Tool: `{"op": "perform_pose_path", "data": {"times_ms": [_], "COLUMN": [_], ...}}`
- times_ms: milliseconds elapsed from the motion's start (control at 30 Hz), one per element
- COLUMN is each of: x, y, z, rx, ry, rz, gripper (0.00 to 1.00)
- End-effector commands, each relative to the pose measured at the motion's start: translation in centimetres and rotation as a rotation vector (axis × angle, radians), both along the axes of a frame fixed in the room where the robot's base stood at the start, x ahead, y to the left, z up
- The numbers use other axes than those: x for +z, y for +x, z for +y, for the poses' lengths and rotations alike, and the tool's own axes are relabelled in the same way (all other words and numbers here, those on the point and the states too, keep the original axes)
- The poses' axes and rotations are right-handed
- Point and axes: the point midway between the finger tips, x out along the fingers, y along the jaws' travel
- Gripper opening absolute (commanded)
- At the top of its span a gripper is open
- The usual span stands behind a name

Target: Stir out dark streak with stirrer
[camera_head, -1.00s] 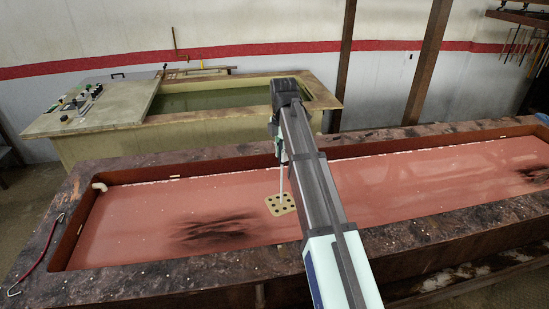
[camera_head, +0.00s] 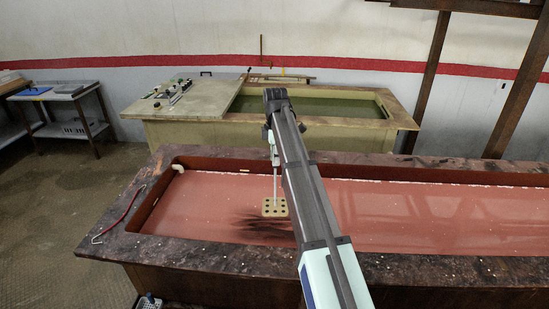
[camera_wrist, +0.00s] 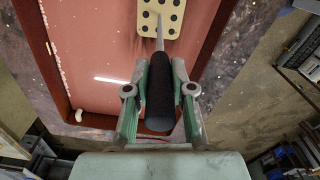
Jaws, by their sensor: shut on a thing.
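The stirrer has a black handle (camera_wrist: 160,95), a thin rod and a perforated cream paddle (camera_head: 275,207). My gripper (camera_wrist: 160,88) is shut on the handle, and the rod points down to the paddle in the long trough (camera_head: 400,260) of reddish liquid. The paddle is at or just above the liquid; I cannot tell which. The dark streak (camera_head: 262,228) lies in the liquid just below and left of the paddle in the head view. My arm hides part of the liquid to its right. The paddle also shows at the top of the wrist view (camera_wrist: 160,18).
A second tank (camera_head: 310,103) with greenish liquid and a control panel (camera_head: 175,92) stands behind. A red hooked rod (camera_head: 120,215) lies on the trough's left rim, near a white pipe end (camera_head: 178,168). A metal table (camera_head: 65,110) stands far left.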

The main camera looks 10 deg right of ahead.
Motion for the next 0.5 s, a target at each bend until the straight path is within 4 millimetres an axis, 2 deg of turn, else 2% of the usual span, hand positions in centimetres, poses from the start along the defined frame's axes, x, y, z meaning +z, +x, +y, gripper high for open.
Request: {"op": "perform_pose_path", "data": {"times_ms": [500], "x": [-6.5], "y": [-0.1], "z": [0.1], "rx": [0.003], "ry": [0.0], "rz": [0.0], "gripper": [0.0]}}
